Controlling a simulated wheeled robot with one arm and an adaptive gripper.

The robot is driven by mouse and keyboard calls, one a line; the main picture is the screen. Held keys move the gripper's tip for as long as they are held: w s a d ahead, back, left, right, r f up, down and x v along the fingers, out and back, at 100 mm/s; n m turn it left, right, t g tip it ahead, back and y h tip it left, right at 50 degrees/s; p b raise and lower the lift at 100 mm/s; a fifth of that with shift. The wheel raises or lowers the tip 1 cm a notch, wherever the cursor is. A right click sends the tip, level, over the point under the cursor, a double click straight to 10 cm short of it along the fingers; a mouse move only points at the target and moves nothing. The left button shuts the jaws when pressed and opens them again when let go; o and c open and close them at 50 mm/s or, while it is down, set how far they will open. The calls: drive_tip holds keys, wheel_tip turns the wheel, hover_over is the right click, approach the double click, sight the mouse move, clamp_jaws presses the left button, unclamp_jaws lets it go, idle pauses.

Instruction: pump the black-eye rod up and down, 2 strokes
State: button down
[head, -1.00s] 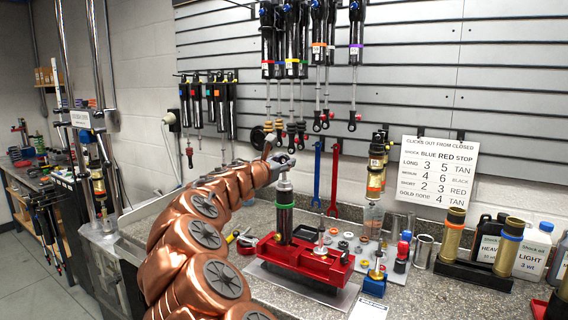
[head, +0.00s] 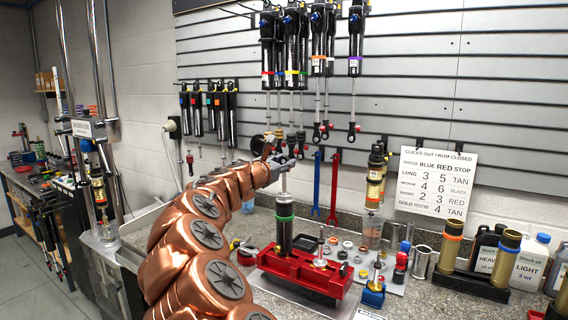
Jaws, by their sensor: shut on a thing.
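A shock stands upright on the bench, its dark body (head: 285,235) with a green band near the top, held in a red fixture (head: 300,267). Its silver rod (head: 284,185) sticks up out of the body, with a clear length showing. My gripper (head: 284,164) is shut on the rod's top end, straight above the body. The jaws hide the rod's eye, so its colour cannot be told.
Small parts and a blue block (head: 373,294) lie right of the fixture. Gold cylinders (head: 449,252) and bottles (head: 530,262) stand farther right. Shocks (head: 323,50) hang on the slatted wall above. Blue and red wrenches (head: 334,188) hang behind.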

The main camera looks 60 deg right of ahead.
sight(283, 180)
drive_tip(key=shift+f, duration=0.1)
drive_tip(key=shift+f+b, duration=2.1)
drive_tip(key=shift+f, duration=0.9)
drive_tip(key=shift+r, duration=0.2)
drive_tip(key=shift+r+p, duration=2.85)
drive_tip(key=shift+r, duration=0.15)
drive_tip(key=shift+f, duration=0.2)
